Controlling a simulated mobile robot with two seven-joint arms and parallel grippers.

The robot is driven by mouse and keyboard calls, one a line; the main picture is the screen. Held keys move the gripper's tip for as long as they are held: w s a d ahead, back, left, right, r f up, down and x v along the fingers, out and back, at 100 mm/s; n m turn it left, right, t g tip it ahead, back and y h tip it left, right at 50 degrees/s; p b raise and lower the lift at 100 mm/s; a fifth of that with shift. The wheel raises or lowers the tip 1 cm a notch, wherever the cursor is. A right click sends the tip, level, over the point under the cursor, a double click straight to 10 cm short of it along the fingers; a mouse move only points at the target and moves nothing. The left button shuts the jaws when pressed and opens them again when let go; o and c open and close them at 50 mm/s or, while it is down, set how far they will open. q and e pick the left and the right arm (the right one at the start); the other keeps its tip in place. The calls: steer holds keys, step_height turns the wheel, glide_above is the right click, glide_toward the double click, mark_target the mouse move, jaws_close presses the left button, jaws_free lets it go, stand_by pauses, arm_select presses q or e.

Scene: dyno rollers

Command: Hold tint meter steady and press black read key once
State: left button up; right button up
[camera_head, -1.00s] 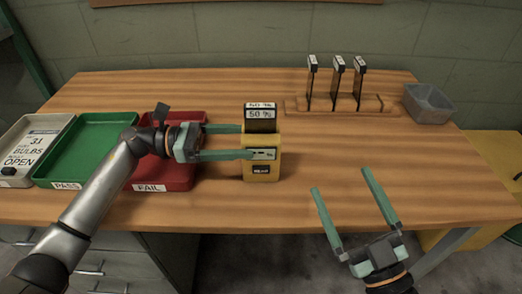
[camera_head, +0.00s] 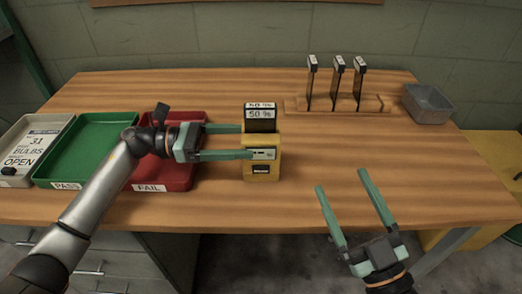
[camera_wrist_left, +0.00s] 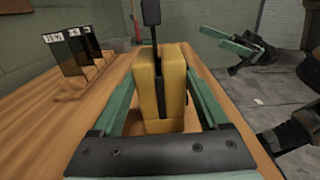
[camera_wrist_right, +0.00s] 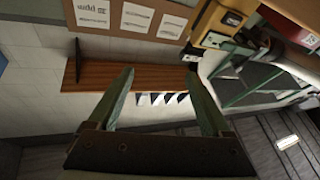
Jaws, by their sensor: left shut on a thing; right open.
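The yellow tint meter (camera_head: 247,168) stands upright on the wooden table, with a pale display and a black read key (camera_head: 261,168) on its front. A dark sample labelled 50 % (camera_head: 261,126) stands in its top. My left gripper (camera_head: 245,141) is shut on the meter from the left; the left wrist view shows its fingers on either side of the yellow body (camera_wrist_left: 148,85). My right gripper (camera_head: 341,179) is open and empty, apart from the meter, to its right and nearer the front edge. The meter also shows in the right wrist view (camera_wrist_right: 211,22).
A red FAIL tray (camera_head: 181,180), a green PASS tray (camera_head: 85,150) and a grey tray (camera_head: 18,178) with a sign stand at left. A wooden rack (camera_head: 300,106) with three dark samples and a grey bin (camera_head: 428,103) are behind right. The table right of the meter is clear.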

jaws_close()
stand_by(0.5)
stand_by(0.8)
